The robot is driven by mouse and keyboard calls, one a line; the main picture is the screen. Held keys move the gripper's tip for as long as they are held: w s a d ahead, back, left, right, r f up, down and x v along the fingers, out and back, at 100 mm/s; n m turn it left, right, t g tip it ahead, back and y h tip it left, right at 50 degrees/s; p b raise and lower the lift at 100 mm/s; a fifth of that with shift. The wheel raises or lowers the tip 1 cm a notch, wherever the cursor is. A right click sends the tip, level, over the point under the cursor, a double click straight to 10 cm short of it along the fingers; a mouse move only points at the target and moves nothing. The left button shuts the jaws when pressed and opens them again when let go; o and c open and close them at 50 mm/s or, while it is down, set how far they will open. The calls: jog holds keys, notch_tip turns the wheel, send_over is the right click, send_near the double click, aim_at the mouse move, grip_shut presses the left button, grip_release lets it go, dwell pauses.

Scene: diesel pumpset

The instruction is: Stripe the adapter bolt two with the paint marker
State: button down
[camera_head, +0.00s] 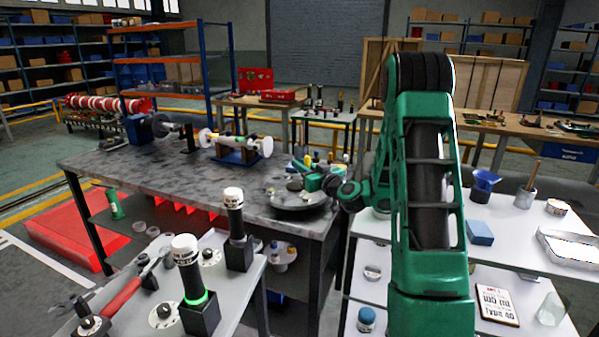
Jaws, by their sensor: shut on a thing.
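My green arm reaches in from the lower right to the right end of the grey workbench (120,168). My gripper (308,180) is small in view, low over a round grey dish (299,201) at that end. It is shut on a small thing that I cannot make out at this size. I cannot tell whether that thing is the paint marker or whether it touches anything. Adapter bolt two cannot be told apart, and no paint stripe can be made out.
A shaft assembly on a blue stand (236,157) sits further left on the bench. A front table holds two black holders with white-capped tools (190,280), one with a green ring, and a red-handled tool (122,298). A white table (515,225) at right holds a blue funnel (484,182) and tray (570,248).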

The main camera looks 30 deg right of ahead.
jog(key=shift+r, duration=1.7)
